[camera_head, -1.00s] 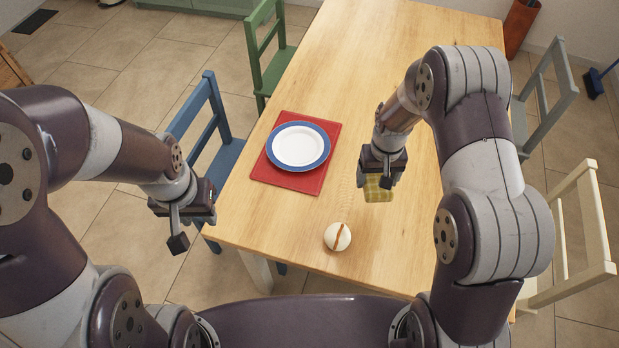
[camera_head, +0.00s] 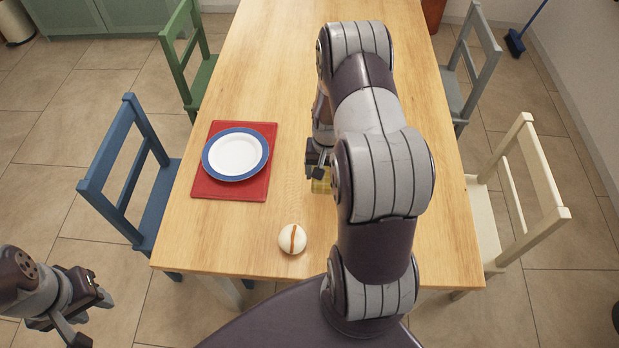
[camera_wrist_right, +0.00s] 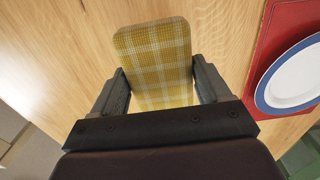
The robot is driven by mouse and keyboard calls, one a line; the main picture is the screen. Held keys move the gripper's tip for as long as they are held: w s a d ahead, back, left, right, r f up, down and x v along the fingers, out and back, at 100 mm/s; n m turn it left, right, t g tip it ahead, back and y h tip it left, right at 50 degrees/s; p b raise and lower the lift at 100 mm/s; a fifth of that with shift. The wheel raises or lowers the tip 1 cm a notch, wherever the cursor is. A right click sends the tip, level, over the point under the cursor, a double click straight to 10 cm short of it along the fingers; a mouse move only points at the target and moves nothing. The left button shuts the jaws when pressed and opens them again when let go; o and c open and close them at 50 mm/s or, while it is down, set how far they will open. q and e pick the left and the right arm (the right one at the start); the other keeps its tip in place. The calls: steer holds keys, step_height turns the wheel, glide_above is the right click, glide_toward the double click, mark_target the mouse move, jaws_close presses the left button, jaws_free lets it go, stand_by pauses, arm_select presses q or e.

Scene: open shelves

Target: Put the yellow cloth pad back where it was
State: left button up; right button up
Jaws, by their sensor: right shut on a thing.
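The yellow checked cloth pad (camera_wrist_right: 157,60) is between the fingers of my right gripper (camera_wrist_right: 160,88) in the right wrist view. The right gripper is shut on it and holds it over the wooden table. In the head view only a small part of the pad (camera_head: 321,186) shows under the right gripper (camera_head: 319,168); my right arm hides the rest. My left gripper (camera_head: 92,312) is at the lower left, off the table and away from the pad. Its fingers do not show clearly enough to tell open from shut.
A blue-rimmed white plate (camera_head: 237,155) lies on a red mat (camera_head: 230,190) at the table's left side. A white ball with an orange-brown stripe (camera_head: 292,239) sits near the front edge. Chairs stand on both sides: blue (camera_head: 125,180), green (camera_head: 190,60), grey (camera_head: 468,70), cream (camera_head: 520,190). The table's far part (camera_head: 275,60) is clear.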

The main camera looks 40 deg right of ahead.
steer(key=w+f, duration=0.1)
steer(key=w+a+f, duration=0.1)
steer(key=w, duration=0.1)
steer(key=w+f, duration=0.1)
steer(key=shift+w+a, duration=0.2)
steer(key=shift+a, duration=0.05)
steer(key=shift+f, duration=2.05)
steer(key=o, duration=0.9)
step_height(320, 180, up, 11)
steer(key=s+a+r+n, duration=0.4)
steer(key=s+a+r, duration=0.2)
steer(key=a, duration=0.2)
steer(key=s+a+r+n+t, duration=0.1)
steer(key=s+a+r+n, duration=0.3)
steer(key=a+r, duration=0.3)
steer(key=shift+s+a, duration=0.9)
